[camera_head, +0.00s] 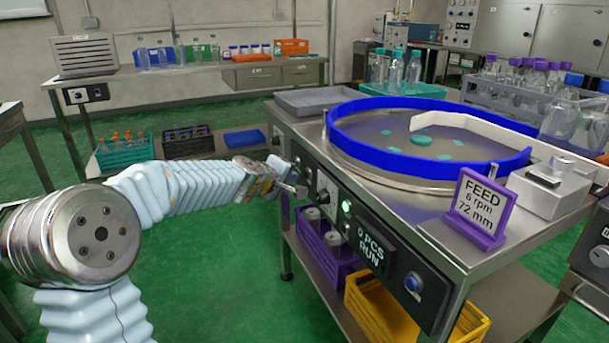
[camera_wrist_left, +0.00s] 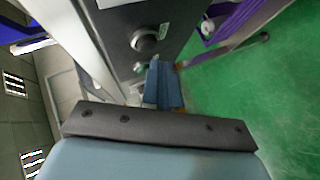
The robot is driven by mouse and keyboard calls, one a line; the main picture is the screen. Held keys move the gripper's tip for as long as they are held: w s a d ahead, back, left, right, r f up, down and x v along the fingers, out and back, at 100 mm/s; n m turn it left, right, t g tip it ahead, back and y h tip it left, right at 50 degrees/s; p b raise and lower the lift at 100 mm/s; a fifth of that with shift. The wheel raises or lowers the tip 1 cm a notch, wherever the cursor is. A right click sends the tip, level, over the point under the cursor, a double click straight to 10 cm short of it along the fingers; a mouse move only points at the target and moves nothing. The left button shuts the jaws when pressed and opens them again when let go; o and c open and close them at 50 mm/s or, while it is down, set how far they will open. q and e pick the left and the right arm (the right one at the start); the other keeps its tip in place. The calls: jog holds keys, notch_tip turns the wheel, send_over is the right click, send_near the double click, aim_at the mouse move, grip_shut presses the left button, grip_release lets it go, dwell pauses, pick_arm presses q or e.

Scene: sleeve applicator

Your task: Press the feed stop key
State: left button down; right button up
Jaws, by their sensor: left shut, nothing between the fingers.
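The control panel (camera_head: 395,272) runs along the front of the steel feeder table. It carries a knob on a pale plate (camera_head: 325,194), a lit green lamp (camera_head: 346,206), a display reading "0 PCS RUN" and a blue round button (camera_head: 412,283). I cannot read which control is the feed stop key. My left gripper (camera_head: 301,190) is shut and empty at the panel's left end, close to its face. In the left wrist view the fingers (camera_wrist_left: 163,82) point at the panel, by a small control (camera_wrist_left: 138,67) below a black knob (camera_wrist_left: 145,40). Contact cannot be told.
A blue-walled round feeder (camera_head: 430,164) and a purple sign (camera_head: 476,208) reading "FEED 6 rpm 72 mm" stand on the tabletop. A purple crate (camera_head: 327,254) and a yellow crate (camera_head: 385,315) sit below.

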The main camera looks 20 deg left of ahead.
pick_arm(q)
jog(key=shift+d, duration=0.1)
jog(key=shift+w+d, duration=0.2)
jog(key=shift+w, duration=0.1)
jog(key=shift+w+d+p, duration=0.25)
jog(key=shift+w+p, duration=0.1)
jog(key=shift+p, duration=0.05)
dwell(0.8)
jog(key=shift+s, duration=0.1)
jog(key=shift+s+a+b, duration=0.45)
jog(key=shift+s+a, duration=0.05)
jog(key=shift+s, duration=0.05)
jog(key=shift+s+a+b, duration=1.25)
jog(key=shift+s+a, duration=0.4)
jog(key=shift+s, duration=0.3)
